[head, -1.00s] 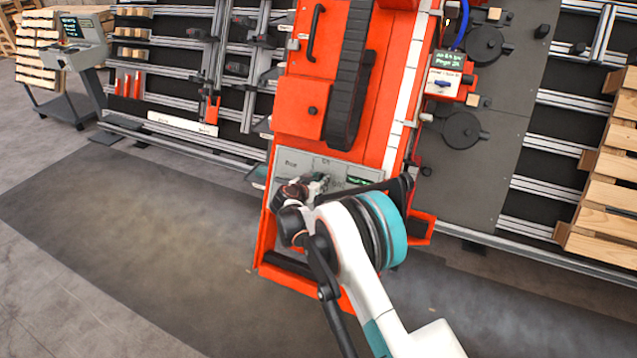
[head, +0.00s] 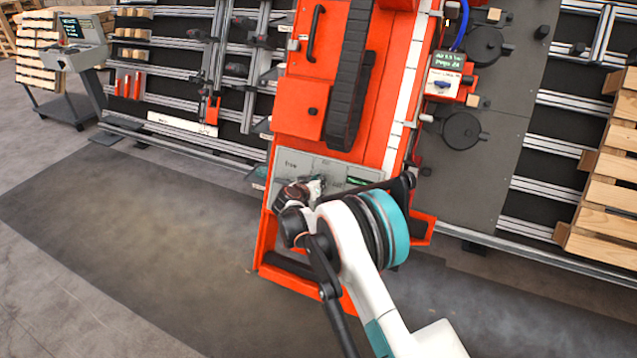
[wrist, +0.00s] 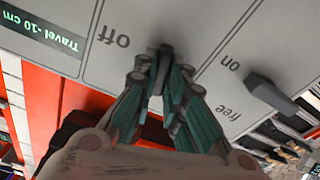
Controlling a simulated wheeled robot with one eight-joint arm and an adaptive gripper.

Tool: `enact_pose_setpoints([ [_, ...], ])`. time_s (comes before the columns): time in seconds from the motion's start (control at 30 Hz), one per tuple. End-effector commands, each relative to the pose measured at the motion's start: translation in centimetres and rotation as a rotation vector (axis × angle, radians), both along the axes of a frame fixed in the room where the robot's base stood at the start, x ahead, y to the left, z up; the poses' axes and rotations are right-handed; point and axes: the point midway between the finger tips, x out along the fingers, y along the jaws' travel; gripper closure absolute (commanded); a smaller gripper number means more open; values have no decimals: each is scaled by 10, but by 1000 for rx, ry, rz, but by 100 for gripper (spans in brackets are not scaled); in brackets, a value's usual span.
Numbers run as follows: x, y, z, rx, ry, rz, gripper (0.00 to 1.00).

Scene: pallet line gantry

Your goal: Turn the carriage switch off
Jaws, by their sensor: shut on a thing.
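The carriage switch (wrist: 165,50) is a dark knob on a grey panel (wrist: 180,20), which shows upside down in the wrist view. The word "off" is to the knob's left and "on" to its right. My gripper (wrist: 160,80) is shut on the knob, with a teal-padded finger on each side. The fingers hide part of the knob, and its exact pointing is hard to tell. In the head view my gripper (head: 318,186) is at the panel (head: 290,160) on the lower part of the orange carriage (head: 300,65); my arm hides the switch there.
A second dark lever (wrist: 268,92) sits on the panel by the word "free", right of my fingers. A green-lettered display (wrist: 42,32) reads "Travel -10 cm". A blue-knobbed box (head: 445,82) is on the carriage's right. Open floor (head: 120,240) lies to the left.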

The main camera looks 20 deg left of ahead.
Motion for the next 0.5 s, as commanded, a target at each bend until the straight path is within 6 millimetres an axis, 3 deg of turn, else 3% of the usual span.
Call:
enact_pose_setpoints([
  [0.5,0,1,-1,-430,34,231,100],
])
